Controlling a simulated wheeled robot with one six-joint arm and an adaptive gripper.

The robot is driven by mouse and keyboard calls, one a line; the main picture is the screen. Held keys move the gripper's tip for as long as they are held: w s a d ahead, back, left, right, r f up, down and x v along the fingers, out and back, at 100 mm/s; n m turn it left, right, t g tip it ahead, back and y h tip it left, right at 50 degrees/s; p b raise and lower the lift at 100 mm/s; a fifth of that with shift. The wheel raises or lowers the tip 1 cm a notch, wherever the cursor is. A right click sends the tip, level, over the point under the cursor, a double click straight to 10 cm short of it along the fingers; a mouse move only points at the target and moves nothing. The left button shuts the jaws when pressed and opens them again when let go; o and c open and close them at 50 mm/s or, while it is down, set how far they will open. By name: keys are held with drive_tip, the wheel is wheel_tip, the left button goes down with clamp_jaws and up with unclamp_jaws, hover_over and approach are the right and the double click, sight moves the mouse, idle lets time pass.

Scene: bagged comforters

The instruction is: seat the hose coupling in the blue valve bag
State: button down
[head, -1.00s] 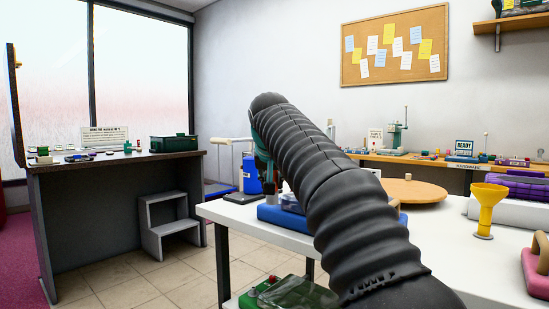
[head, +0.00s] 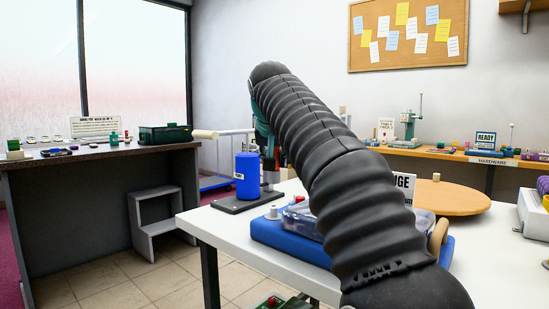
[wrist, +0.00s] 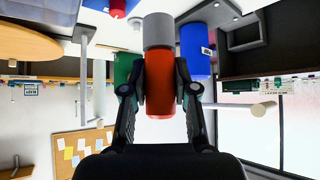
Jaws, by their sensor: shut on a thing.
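My gripper (wrist: 161,80) is shut on the hose coupling (wrist: 159,60), an orange-red cylinder with a grey end, seen between the fingers in the wrist view. In the head view my arm hides most of the gripper; a bit of red shows beside it. The blue valve bag (head: 276,236) lies on the white table below my arm, with a clear bulge on top and a small white-and-red valve fitting (head: 273,212) at its left. My arm hides part of it. The coupling is held apart from the bag.
A blue tank (head: 247,176) on a dark base stands at the white table's (head: 218,222) far left corner. A round wooden board (head: 452,198) lies to the right.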

sight(273, 176)
drive_tip(key=shift+s, duration=0.15)
drive_tip(key=shift+f, duration=0.2)
drive_tip(key=shift+f+b, duration=2.1)
drive_tip(key=shift+f, duration=0.3)
drive_tip(key=shift+f+b, duration=0.75)
drive_tip(key=shift+f, duration=0.85)
idle(1.4)
drive_tip(key=shift+c, duration=0.9)
unclamp_jaws()
drive_tip(key=shift+w+r+p+v, duration=0.15)
drive_tip(key=shift+p+v, duration=0.5)
drive_tip(key=shift+v, duration=0.45)
drive_tip(key=shift+w+r+p+v, duration=0.2)
drive_tip(key=shift+p+v, duration=0.45)
drive_tip(key=shift+v, duration=0.4)
drive_tip(key=shift+w+r+p+v, duration=0.15)
drive_tip(key=shift+p+v, duration=0.5)
drive_tip(key=shift+v, duration=0.45)
